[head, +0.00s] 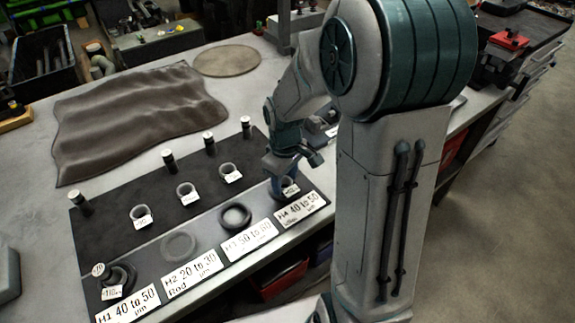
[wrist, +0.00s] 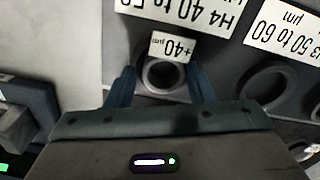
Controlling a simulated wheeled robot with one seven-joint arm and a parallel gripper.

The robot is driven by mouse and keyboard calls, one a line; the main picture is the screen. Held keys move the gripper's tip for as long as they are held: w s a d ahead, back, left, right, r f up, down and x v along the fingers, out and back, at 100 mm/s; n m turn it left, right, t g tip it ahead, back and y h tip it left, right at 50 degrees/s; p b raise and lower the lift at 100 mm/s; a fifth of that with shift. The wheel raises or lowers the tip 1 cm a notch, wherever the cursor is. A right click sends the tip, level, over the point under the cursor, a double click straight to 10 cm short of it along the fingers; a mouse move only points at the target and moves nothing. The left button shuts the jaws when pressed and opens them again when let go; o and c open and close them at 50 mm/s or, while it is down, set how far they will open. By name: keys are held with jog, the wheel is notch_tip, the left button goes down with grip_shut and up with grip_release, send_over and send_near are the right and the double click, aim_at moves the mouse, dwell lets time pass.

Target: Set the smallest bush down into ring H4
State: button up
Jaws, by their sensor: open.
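A grey bush (wrist: 146,77) with a white tag (wrist: 172,47) reading "+40 µm" stands at the H4 place, behind the sign (head: 300,208) "H4 40 to 50". My gripper (wrist: 161,80) is open, with one blue finger on each side of this bush in the wrist view; I cannot tell whether they touch it. In the head view my gripper (head: 284,185) points down over the same spot and partly hides the bush. Ring H4 itself is mostly hidden, so how the bush sits in it is unclear.
Three tagged bushes (head: 187,189) stand on the dark mat (head: 110,237), with several white-topped pegs (head: 168,160) behind. Ring H3 (head: 235,216) and ring H2 (head: 179,245) look empty. A tagged bush (head: 122,275) is at H1. A brown cloth (head: 150,110) lies behind.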

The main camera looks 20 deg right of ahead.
notch_tip(320, 180, up, 14)
dwell(0.4)
jog(key=shift+f, duration=0.1)
dwell(0.3)
jog(key=s+f+m+t, duration=0.1)
jog(key=s+m+t, duration=0.2)
jog(key=s+m, duration=0.4)
jog(key=s, duration=0.7)
jog(key=shift+s, duration=0.15)
